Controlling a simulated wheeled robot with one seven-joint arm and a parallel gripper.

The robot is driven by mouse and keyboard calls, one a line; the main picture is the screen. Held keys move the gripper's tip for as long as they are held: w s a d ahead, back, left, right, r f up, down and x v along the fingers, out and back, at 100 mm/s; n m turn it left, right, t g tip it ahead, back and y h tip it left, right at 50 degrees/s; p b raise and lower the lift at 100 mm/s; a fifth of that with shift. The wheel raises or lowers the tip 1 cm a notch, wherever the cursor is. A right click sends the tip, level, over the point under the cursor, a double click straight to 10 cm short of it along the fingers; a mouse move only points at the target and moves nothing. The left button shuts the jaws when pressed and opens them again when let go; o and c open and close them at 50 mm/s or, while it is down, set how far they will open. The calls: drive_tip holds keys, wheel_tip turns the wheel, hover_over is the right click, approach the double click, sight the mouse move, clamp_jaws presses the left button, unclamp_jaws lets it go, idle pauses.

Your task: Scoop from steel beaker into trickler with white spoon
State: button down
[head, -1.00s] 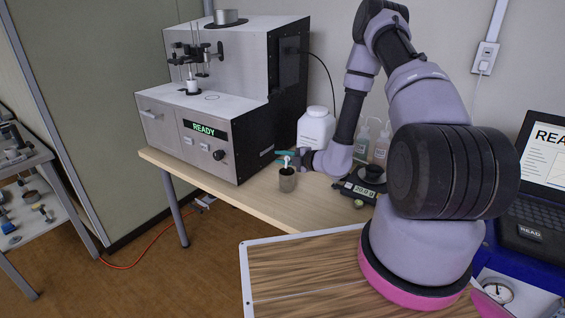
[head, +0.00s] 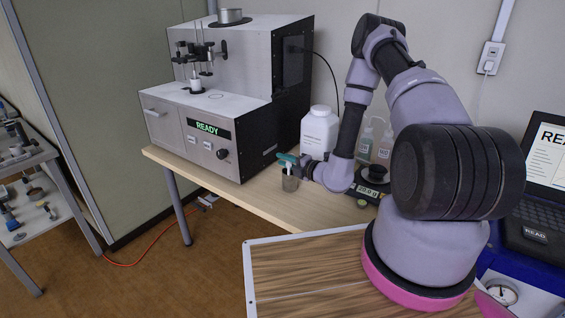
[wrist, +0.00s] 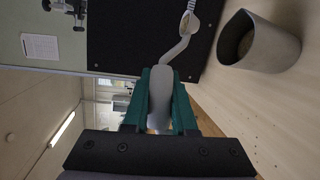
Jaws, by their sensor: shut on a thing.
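My gripper (head: 287,161) is shut on the handle of the white spoon (wrist: 174,52), held between the teal fingers (wrist: 160,100) in the wrist view. The steel beaker (head: 290,184) stands on the wooden table just below my gripper. In the wrist view the beaker (wrist: 272,48) is to the right of the spoon, apart from it in the picture, with brown material inside. A dark round thing (head: 376,174) at the balance may be the trickler; my arm partly hides that area.
The analyser (head: 225,110), showing READY, stands left of the beaker. A white bottle (head: 319,133) and wash bottles (head: 385,145) stand behind my gripper. The balance display (head: 367,191) is to the right. Some bare table (head: 260,198) lies in front of the beaker.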

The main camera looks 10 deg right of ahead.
drive_tip(key=w+d+r+m, duration=0.1)
drive_tip(key=d+r, duration=0.3)
drive_tip(key=d, duration=0.8)
drive_tip(key=w+d+r, duration=0.1)
drive_tip(key=d+r, duration=0.4)
drive_tip(key=d, duration=0.7)
drive_tip(key=shift+w+d+r+m+y, duration=0.2)
drive_tip(key=shift+w+r+m+y, duration=0.1)
drive_tip(key=shift+w+m, duration=0.1)
drive_tip(key=shift+w+d+r+m+g+y, duration=0.15)
drive_tip(key=shift+w+d+r+m+y, duration=0.25)
drive_tip(key=shift+m, duration=0.8)
drive_tip(key=shift+w+d+r+m+g+y, duration=0.2)
drive_tip(key=shift+w+d+r+m, duration=0.35)
drive_tip(key=shift+m, duration=0.65)
drive_tip(key=shift+w+d+r+m+g+y, duration=0.2)
drive_tip(key=shift+d+r+m, duration=0.3)
drive_tip(key=shift+m, duration=0.7)
drive_tip(key=shift+d+f, duration=0.1)
drive_tip(key=shift+f, duration=0.05)
